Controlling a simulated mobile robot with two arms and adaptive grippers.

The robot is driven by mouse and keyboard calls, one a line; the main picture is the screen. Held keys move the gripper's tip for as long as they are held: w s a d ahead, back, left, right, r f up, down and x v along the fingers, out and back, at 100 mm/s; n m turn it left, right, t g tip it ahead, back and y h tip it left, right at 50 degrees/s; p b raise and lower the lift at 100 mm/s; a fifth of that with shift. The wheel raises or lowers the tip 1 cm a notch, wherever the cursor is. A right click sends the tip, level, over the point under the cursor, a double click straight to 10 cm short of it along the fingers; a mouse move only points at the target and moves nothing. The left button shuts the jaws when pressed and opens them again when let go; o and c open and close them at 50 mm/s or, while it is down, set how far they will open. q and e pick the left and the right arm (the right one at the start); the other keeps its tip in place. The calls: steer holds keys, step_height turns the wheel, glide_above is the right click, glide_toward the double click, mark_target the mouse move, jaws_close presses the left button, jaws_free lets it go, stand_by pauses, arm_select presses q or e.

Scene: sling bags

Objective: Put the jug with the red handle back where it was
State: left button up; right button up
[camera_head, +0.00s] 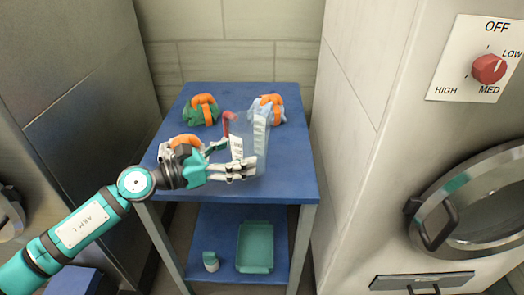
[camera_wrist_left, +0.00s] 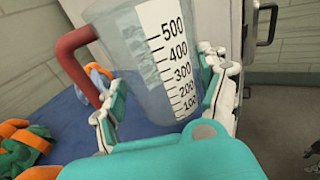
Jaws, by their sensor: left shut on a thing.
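The clear jug (camera_head: 261,140) with a white measuring scale and a red handle (camera_head: 227,122) is over the right middle of the blue table. My left gripper (camera_head: 246,166) is shut around the jug's body from the front left. The left wrist view shows the jug (camera_wrist_left: 128,50) between the two fingers (camera_wrist_left: 165,98), with the red handle (camera_wrist_left: 72,62) on the left side, outside the grip. The jug looks empty. I cannot tell whether its base touches the table. My right gripper is not in view.
On the blue table (camera_head: 285,184) are a green bag (camera_head: 191,116), a light blue bag (camera_head: 281,114) behind the jug, and a whitish bag (camera_head: 167,153) partly behind my arm, each with orange parts. The lower shelf holds a green tray (camera_head: 255,268) and a small bottle (camera_head: 210,262). A white machine stands right.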

arm_select(q)
steer(key=w+d, duration=0.1)
steer(key=w, duration=0.1)
steer(key=w+d, duration=0.4)
steer(key=shift+w+f, duration=0.1)
steer(key=shift+f, duration=0.3)
step_height(320, 180, down, 3)
steer(key=shift+b, duration=0.75)
steer(key=shift+f, duration=0.3)
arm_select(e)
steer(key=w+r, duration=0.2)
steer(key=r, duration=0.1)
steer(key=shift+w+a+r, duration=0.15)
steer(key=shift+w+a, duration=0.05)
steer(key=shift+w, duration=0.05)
arm_select(q)
steer(key=o, duration=1.4)
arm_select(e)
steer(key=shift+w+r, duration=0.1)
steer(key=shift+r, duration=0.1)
arm_select(q)
steer(key=shift+r, duration=0.1)
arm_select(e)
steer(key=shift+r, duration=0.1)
